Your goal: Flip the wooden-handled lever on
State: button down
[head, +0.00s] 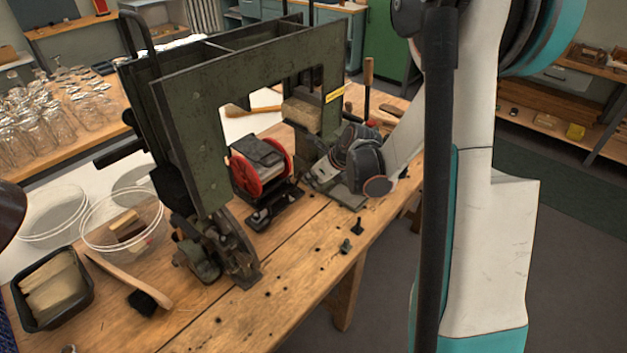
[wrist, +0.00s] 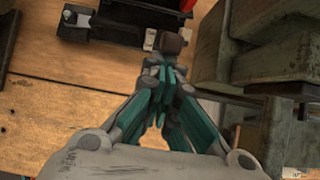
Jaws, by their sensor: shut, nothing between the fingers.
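An upright lever with a brown wooden handle (head: 368,73) on a dark shaft stands at the back of the bench in the head view; its lower end is hidden behind my wrist. My gripper (head: 318,175) is low over the bench, just right of the red reel unit. In the wrist view my gripper (wrist: 164,76) has its teal fingers shut together and empty. A small brown block-like end (wrist: 172,43) shows just beyond the fingertips. I cannot tell whether it is the same lever's handle, or whether the fingers touch it.
The green machine frame (head: 180,115) arches over the bench. The red reel unit (head: 262,165) stands under it, beside my gripper. Clear tubs (head: 122,222), a black tray (head: 50,290) and a wooden-handled brush (head: 135,281) are at the left. The front bench area is mostly clear.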

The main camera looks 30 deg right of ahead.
jog(key=shift+w+r, duration=0.1)
jog(key=shift+w+a+r+p, duration=0.3)
jog(key=shift+w+a+r, duration=0.15)
jog(key=shift+w, duration=0.5)
jog(key=shift+w+a+r+p, duration=0.3)
jog(key=shift+w+r, duration=0.25)
jog(key=shift+w, duration=0.35)
jog(key=shift+w+a+r+p, duration=0.25)
jog(key=shift+w+a+r, duration=0.25)
jog(key=shift+w, duration=0.45)
jog(key=shift+w+r, duration=0.1)
jog(key=shift+w, duration=0.05)
